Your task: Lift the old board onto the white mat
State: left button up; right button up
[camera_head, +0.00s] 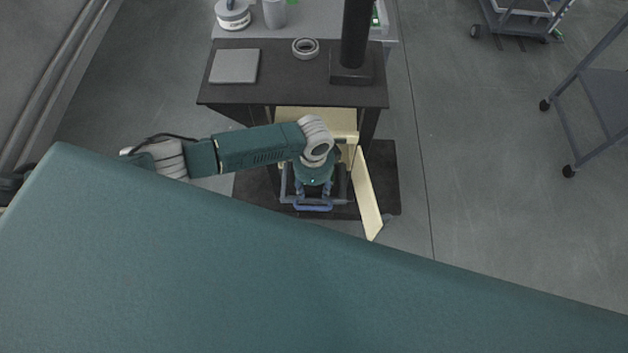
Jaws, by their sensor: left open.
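My left gripper (313,201) is open at the end of my arm, in front of a cream cabinet (292,113) under the black table. A blue bar-like piece shows at its fingers; I cannot tell whether it belongs to the gripper. The cabinet's door (367,195) stands open to the right of the gripper. My arm hides most of the cabinet's inside. I cannot make out the old board or the white mat for sure. A flat grey square (235,66) lies on the table's left part. My right gripper is not in view.
The black table (285,92) also bears a tape roll (305,47) and a black column (352,73). A grey bench with a cup (274,13) and a white round container (232,14) stands behind. A cart (600,110) stands at right. The floor between is clear.

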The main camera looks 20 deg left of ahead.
pick_arm(q)
grip_shut()
notch_tip(320, 180, up, 10)
jog(key=shift+r, duration=0.2)
dwell(0.4)
